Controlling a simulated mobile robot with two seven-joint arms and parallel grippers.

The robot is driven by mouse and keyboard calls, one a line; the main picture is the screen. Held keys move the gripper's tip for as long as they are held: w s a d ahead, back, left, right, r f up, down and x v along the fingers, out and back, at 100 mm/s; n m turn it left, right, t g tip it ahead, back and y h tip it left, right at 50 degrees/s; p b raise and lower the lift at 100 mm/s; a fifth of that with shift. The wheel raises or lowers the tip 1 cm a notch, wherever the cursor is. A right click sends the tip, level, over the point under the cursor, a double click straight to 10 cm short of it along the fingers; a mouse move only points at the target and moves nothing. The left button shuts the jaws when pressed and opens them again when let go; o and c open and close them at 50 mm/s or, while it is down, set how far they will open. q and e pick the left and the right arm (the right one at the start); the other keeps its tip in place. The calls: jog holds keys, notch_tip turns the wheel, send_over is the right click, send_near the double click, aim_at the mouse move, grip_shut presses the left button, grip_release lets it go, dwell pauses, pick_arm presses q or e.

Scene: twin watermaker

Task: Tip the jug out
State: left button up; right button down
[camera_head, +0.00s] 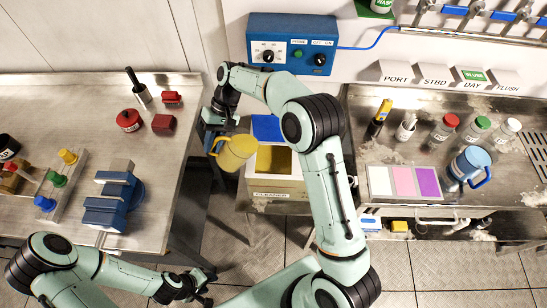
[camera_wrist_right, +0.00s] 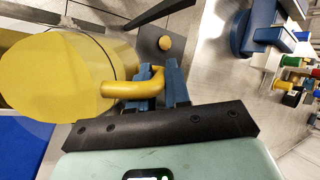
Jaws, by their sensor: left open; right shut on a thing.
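The yellow jug (camera_head: 238,152) is held up off the floor in the gap between the two benches, beside the left edge of an open box. My right gripper (camera_head: 212,136) is shut on its handle. The right wrist view shows the blue fingers (camera_wrist_right: 160,82) around the yellow handle (camera_wrist_right: 128,90), with the jug body (camera_wrist_right: 62,78) to the left. I cannot tell how far the jug is tilted, and no pouring stream shows. My left gripper (camera_head: 203,291) is open and empty, low in the head view, over the floor.
The open box (camera_head: 276,187) has a yellowish inside and a blue flap (camera_head: 268,128). A blue control box (camera_head: 291,45) is behind. The left bench holds a blue vise (camera_head: 112,199) and red items. The right bench holds a blue jug (camera_head: 470,165), bottles and a colour card (camera_head: 404,182).

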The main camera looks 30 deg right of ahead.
aim_at(223, 137)
jog(key=shift+s+d+r+y, duration=0.1)
jog(key=shift+d+r+y, duration=0.1)
jog(key=shift+d+y, duration=0.3)
jog(key=shift+s+d+r+y, duration=0.15)
jog(key=shift+d+y, duration=0.05)
jog(key=shift+y, duration=0.2)
jog(key=shift+d, duration=0.1)
jog(key=shift+d+y, duration=0.2)
jog(key=shift+y, duration=0.1)
jog(key=shift+s+r+n+t, duration=0.1)
jog(key=shift+n+t, duration=0.2)
pick_arm(q)
jog(key=shift+s, duration=0.1)
pick_arm(e)
jog(key=shift+d+y, duration=0.3)
jog(key=shift+y, duration=0.2)
pick_arm(q)
jog(key=shift+f, duration=0.1)
pick_arm(e)
jog(key=shift+s+r+y, duration=0.1)
jog(key=shift+r+y, duration=0.05)
jog(key=shift+y, duration=0.15)
